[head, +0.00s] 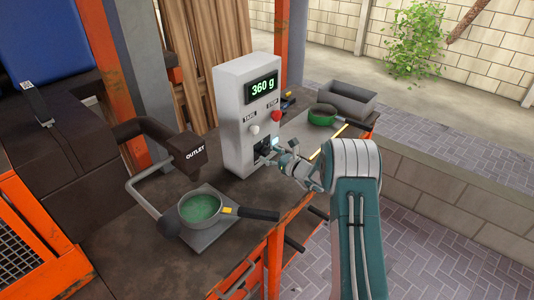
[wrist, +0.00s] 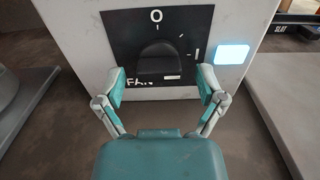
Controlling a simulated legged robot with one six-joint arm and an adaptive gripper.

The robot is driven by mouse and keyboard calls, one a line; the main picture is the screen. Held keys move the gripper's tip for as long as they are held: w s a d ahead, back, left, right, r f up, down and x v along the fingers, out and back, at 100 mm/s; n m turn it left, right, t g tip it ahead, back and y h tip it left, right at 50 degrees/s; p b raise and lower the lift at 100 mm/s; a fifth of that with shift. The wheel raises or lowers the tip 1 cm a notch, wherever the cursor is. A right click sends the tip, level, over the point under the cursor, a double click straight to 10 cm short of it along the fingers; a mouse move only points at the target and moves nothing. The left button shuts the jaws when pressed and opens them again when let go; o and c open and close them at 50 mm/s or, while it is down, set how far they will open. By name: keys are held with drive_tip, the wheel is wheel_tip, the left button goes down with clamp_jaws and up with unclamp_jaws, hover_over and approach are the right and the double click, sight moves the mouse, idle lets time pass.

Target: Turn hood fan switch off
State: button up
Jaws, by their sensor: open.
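The fan switch is a black knob (wrist: 157,62) on a dark square plate low on the front of the pale control box (head: 238,120). In the wrist view the plate has an "O" at the top, tick marks to the right and a partly covered "FAN" label below. Which mark the knob points to is unclear. A small lamp (wrist: 233,54) right of the plate glows bluish white. My gripper (wrist: 161,84) is open, its fingers on either side of the knob, with no clear contact. In the head view my gripper (head: 268,156) is close to the box's lower front.
The box display reads 360 g above a white button (head: 254,130) and a red button (head: 276,115). A green-filled pan (head: 200,208) sits on a scale at left, below the outlet spout (head: 190,155). A green-topped pan (head: 322,114) and grey tray (head: 347,100) stand behind right.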

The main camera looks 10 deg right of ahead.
drive_tip(key=shift+w+a, duration=0.35)
drive_tip(key=shift+w, duration=0.15)
drive_tip(key=shift+c, duration=0.3)
drive_tip(key=c, duration=1.1)
